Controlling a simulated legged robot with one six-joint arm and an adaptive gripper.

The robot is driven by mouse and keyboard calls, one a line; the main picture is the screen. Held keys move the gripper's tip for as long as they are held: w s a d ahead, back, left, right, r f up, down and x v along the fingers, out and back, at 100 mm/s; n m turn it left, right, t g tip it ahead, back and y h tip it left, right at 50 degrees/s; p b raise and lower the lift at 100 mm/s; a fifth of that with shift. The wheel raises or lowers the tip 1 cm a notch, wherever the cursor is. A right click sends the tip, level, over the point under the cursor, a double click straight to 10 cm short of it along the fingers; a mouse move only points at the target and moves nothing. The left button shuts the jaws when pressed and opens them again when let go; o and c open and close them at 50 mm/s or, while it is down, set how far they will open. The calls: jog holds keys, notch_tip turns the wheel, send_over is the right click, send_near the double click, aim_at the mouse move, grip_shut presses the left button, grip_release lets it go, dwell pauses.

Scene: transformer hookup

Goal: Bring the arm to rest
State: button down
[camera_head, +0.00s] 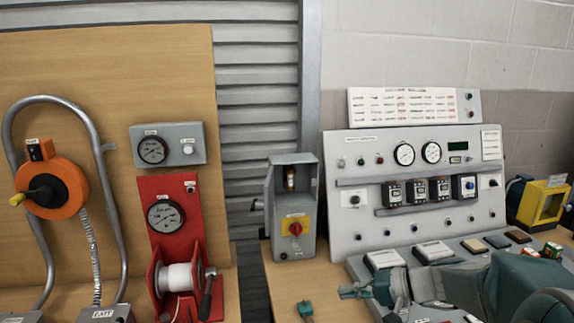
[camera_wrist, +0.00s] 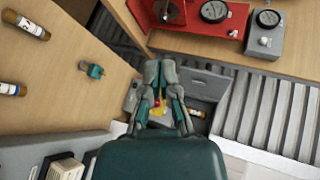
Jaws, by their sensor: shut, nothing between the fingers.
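My arm reaches in from the lower right of the head view, low in front of the control panel (camera_head: 415,190). My gripper (camera_head: 344,291) points left above the wooden table and is shut and empty. In the wrist view my gripper (camera_wrist: 160,72) shows its fingertips together with nothing between them. Behind the fingers there is the grey switch box (camera_wrist: 205,84), partly hidden by them. In the head view this switch box (camera_head: 282,248) stands upright with its red and yellow switch, apart from my gripper.
A small teal piece (camera_head: 305,309) lies on the table left of my gripper. Two brown cylinders, one upper (camera_wrist: 26,24) and one lower (camera_wrist: 10,89), lie on the table. A red gauge stand (camera_head: 178,245) and an orange reel (camera_head: 55,185) are at left. A yellow device (camera_head: 542,204) stands at right.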

jog(key=s+a+n+g+h, duration=0.25)
jog(key=s+h, duration=0.35)
jog(key=s, duration=0.7)
jog(key=s+d+r+n+t+h, duration=0.1)
jog(key=s+d+t+h, duration=0.2)
jog(key=s+d+h, duration=0.2)
jog(key=s+h, duration=0.1)
jog(key=s, duration=0.1)
jog(key=shift+s+t+h, duration=0.3)
jog(key=shift+s+t, duration=0.05)
